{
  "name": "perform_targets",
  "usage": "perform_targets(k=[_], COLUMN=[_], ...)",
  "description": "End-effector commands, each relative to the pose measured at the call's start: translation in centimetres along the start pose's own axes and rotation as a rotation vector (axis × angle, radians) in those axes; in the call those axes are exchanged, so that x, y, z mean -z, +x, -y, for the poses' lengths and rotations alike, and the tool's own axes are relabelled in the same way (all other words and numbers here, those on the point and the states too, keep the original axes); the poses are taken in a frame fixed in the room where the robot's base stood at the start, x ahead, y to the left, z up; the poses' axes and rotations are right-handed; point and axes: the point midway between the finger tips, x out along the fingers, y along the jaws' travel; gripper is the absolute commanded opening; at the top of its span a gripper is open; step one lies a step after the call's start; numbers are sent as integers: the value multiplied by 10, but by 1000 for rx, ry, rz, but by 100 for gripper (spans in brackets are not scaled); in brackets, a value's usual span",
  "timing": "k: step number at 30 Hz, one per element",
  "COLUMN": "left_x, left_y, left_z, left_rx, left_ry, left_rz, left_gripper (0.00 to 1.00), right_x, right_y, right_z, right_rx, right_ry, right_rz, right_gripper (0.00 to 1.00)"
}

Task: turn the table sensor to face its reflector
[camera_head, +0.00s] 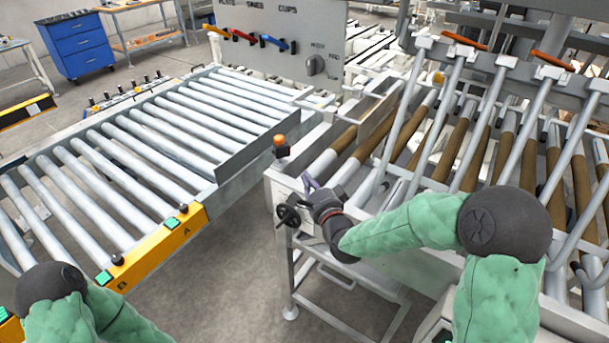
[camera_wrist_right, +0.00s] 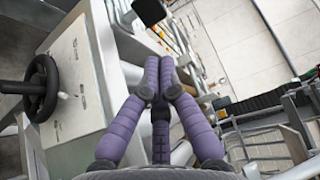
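My right gripper (camera_head: 309,184) is at the near-left corner of the roller machine's frame (camera_head: 335,218), just above a black handwheel (camera_head: 289,214). In the right wrist view its purple fingers (camera_wrist_right: 160,68) come together at the tips, and I see nothing between them. The handwheel (camera_wrist_right: 40,88) stands left of the fingers there, clear of them. A small orange-capped device (camera_head: 280,146) stands on the frame corner beyond the gripper; I cannot tell whether it is the table sensor. I cannot pick out the reflector. My left gripper is out of view.
A roller conveyor (camera_head: 206,203) with a yellow end panel (camera_head: 160,250) lies to the left. A grey panel with a rotary knob (camera_head: 315,65) stands behind. Slanted grey bars (camera_head: 487,118) rise over brown rollers at right. Bare floor lies between conveyor and machine.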

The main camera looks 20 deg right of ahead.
Motion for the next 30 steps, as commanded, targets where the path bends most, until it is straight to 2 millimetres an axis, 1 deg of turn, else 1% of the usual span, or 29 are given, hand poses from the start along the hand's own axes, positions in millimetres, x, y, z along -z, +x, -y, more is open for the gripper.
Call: perform_targets(k=[1, 6, 15, 21, 25, 30], left_x=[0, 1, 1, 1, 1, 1], left_y=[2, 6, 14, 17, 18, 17], left_z=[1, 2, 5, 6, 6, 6], left_rx=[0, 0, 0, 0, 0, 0], left_ry=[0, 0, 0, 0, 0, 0], left_rz=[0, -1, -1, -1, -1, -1], left_gripper=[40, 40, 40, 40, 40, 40], right_x=[-1, -1, -1, 0, 0, 0], right_y=[9, 41, 91, 111, 116, 117], right_z=[-2, -2, -2, -2, -1, 0], right_rx=[1, 0, 1, -1, -1, -1], right_ry=[0, 0, 0, 0, 0, 0], right_rz=[1, 1, 0, 0, 0, 0], right_gripper=[0, 0, 0, 0, 0, 0])
